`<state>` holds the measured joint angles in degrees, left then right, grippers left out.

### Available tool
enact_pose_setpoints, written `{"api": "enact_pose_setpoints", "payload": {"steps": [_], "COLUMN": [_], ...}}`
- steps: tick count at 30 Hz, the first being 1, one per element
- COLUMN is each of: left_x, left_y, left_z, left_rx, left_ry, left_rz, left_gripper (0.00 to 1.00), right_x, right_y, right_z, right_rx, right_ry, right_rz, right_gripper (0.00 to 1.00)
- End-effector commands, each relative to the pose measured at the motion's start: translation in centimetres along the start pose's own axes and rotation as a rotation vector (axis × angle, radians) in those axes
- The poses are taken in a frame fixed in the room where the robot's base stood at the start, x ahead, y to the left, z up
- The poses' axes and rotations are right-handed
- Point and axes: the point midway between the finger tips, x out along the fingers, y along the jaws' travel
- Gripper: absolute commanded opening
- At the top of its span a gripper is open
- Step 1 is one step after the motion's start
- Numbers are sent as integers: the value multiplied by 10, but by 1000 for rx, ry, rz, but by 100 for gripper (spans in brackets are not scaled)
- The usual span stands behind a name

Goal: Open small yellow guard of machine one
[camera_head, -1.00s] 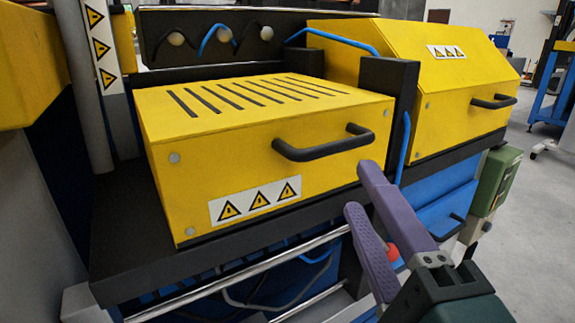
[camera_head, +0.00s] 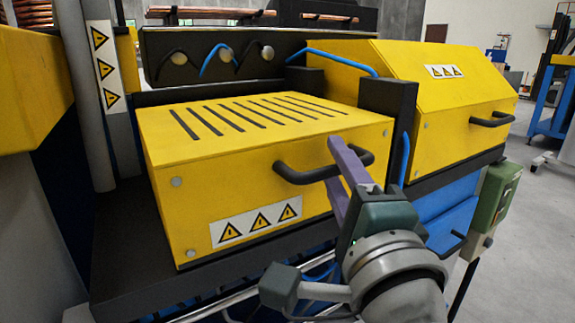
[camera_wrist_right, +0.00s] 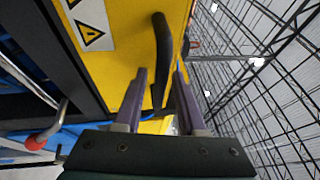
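The small yellow guard (camera_head: 240,165) is a box lid with dark slots on top and warning triangles on its front. It lies flat on the black machine bed and looks closed. Its black bar handle (camera_head: 305,174) is on the front face. My right gripper (camera_head: 342,160) is at the right end of this handle, its purple fingers apart. In the right wrist view the handle (camera_wrist_right: 160,45) runs between the open fingertips (camera_wrist_right: 161,75), with no clear contact. My left gripper is not in view.
A larger yellow guard (camera_head: 435,90) with its own handle stands to the right, behind a black post (camera_head: 388,110). A grey column (camera_head: 90,100) with a warning strip is at the left. A green control box (camera_head: 497,195) sits at the right.

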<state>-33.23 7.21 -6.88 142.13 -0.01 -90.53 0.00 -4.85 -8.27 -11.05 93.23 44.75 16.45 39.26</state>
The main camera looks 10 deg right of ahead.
Motion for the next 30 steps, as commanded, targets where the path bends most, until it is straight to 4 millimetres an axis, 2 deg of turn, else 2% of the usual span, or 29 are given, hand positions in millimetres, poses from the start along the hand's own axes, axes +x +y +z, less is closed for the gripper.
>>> {"api": "enact_pose_setpoints", "payload": {"steps": [1, 10, 30], "left_x": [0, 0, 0], "left_y": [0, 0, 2], "left_z": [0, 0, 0], "left_rx": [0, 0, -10], "left_ry": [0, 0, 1], "left_rz": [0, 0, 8], "left_gripper": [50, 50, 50], "right_x": [0, 0, 0], "right_y": [0, 0, 0], "right_z": [0, 0, 0], "right_rx": [0, 0, -1], "right_ry": [0, 0, -1], "right_rz": [0, 0, 1], "right_gripper": [33, 0, 0]}}
